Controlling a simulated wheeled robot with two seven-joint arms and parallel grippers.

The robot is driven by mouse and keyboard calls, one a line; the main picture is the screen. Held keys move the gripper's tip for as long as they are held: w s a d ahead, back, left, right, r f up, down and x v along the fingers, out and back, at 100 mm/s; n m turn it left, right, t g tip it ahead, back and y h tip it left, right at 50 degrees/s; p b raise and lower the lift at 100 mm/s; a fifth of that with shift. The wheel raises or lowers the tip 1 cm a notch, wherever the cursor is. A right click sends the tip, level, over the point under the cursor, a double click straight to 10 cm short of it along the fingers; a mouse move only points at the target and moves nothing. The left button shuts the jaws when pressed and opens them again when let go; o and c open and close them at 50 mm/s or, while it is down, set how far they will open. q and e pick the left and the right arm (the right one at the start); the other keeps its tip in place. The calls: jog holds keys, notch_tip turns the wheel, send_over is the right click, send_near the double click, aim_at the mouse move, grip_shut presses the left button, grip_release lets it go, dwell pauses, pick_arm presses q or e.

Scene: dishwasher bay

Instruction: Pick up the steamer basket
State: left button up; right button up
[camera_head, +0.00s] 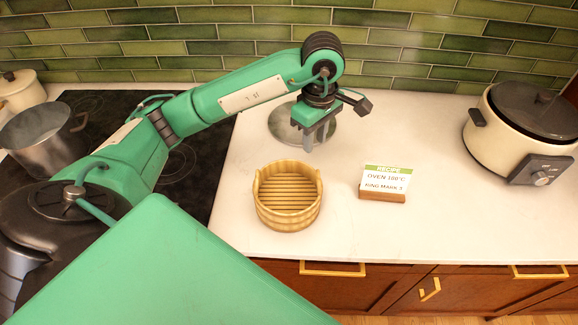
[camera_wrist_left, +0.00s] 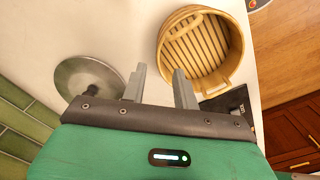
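The steamer basket (camera_head: 287,213) is a round, light wooden tub with a slatted floor and two raised handles. It stands upright and empty on the white counter, near its front edge. It also shows in the left wrist view (camera_wrist_left: 232,62) at top right, beyond the fingers. My left gripper (camera_head: 317,140) points down behind the basket and slightly to its right, apart from it. In the left wrist view its two grey fingers (camera_wrist_left: 159,80) are spread with nothing between them. My right gripper is in neither view.
A round metal lid (camera_head: 283,122) lies behind the basket, under my left gripper. A recipe card (camera_head: 384,183) stands to the basket's right. A cream cooker (camera_head: 510,140) is far right. A metal pot (camera_head: 38,135) is by the black hob at left. The counter's right-centre is clear.

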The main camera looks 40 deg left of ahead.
aim_at(309, 167)
pick_arm(q)
notch_tip(309, 167, down, 7)
jog(key=shift+f+p, duration=0.15)
jog(key=shift+p, duration=0.65)
jog(key=shift+a+f+p, duration=0.15)
jog(key=shift+f+p, duration=0.35)
jog(key=f+p, duration=0.1)
jog(key=f, duration=0.2)
jog(key=shift+a+p, duration=0.2)
jog(key=shift+p, duration=0.1)
jog(key=shift+f, duration=0.65)
grip_shut()
